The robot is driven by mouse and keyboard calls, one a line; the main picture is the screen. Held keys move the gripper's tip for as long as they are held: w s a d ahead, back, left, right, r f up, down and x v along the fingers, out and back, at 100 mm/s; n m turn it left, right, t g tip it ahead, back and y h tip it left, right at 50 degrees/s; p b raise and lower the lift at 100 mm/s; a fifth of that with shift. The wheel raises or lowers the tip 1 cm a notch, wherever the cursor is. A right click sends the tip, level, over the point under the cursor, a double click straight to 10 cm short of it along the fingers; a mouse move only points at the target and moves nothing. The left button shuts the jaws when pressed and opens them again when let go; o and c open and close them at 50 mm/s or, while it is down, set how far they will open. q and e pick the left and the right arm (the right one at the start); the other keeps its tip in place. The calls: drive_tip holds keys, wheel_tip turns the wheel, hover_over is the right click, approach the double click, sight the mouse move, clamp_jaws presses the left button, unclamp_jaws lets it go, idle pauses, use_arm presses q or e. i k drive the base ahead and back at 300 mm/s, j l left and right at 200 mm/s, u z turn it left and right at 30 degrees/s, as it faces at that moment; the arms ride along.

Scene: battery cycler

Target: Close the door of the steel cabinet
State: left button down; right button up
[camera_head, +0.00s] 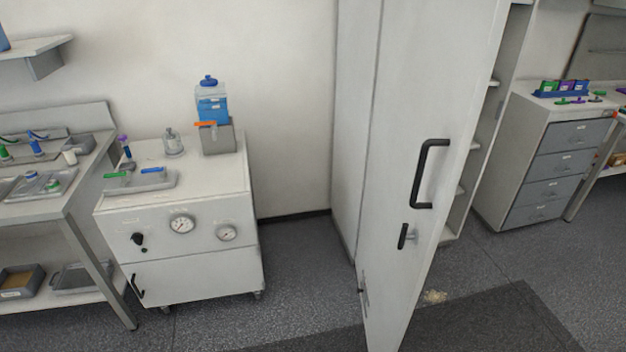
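The steel cabinet (360,130) stands tall and pale grey in the middle of the head view. Its door (400,110) is open and swung out toward me. A black bar handle (424,174) and a smaller black latch handle (404,236) sit on the door face. Behind the door's right edge, part of the cabinet's inside with several shelves (473,145) shows; the rest is hidden by the door. Neither of my grippers is in view.
A white cart with gauges (190,265) stands left of the cabinet, carrying a blue bottle (211,108). A workbench (75,190) is at far left. A drawer unit (550,165) stands at right. Grey floor in front is clear, with a darker mat (490,320) and a small tan patch (435,297).

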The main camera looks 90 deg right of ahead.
sight(437, 59)
drive_tip(key=z, duration=3.45)
